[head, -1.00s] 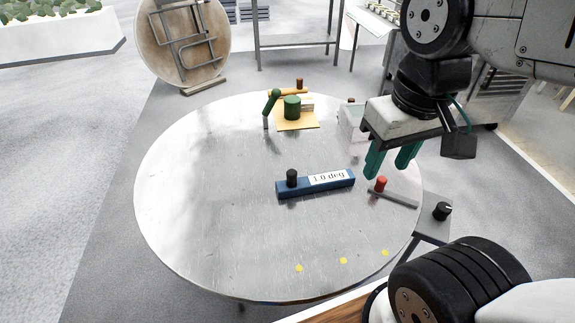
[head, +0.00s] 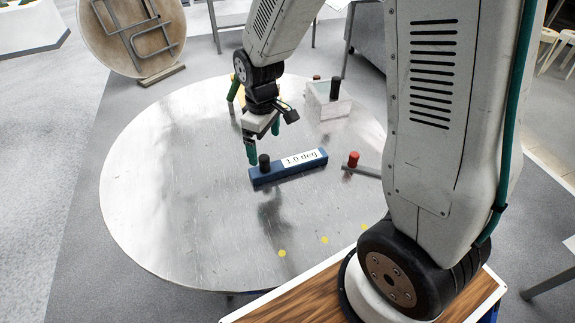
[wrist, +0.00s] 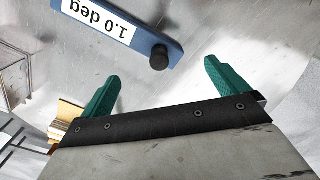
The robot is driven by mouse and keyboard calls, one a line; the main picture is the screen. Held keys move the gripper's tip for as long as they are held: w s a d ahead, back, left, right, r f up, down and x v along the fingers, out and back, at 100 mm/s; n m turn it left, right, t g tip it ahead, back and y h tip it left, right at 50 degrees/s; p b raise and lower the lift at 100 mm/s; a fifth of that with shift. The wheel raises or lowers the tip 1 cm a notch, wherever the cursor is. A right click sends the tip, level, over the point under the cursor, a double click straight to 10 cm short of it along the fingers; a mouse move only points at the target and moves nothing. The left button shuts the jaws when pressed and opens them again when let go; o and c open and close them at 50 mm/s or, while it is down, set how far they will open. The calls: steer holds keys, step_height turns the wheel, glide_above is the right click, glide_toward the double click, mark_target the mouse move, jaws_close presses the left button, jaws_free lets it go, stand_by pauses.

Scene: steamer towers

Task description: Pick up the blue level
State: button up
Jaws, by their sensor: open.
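The blue level (head: 315,166) lies on the round metal table, with a white "1.0 deg" label and a black knob (head: 264,161) on its left end. My gripper (head: 264,146) is open and empty, just above and behind the knob end in the head view. In the wrist view the blue level (wrist: 148,31) crosses the top, and its black knob (wrist: 159,57) appears between the two green fingers of my gripper (wrist: 161,70). I cannot tell the exact height between fingers and knob. The fingers hold nothing.
The round table (head: 160,190) is bare at left and front, apart from yellow dots (head: 325,240). A grey bar with a red knob (head: 353,159) lies right of the level. A clear box (head: 325,103) and a black knob (head: 335,88) are behind it. My arm partly hides a yellow-and-green item.

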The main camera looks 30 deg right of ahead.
mark_target(264, 157)
steer(key=f, duration=0.9)
steer(key=shift+w+f, duration=0.25)
steer(key=shift+w, duration=0.15)
steer(key=c, duration=1.9)
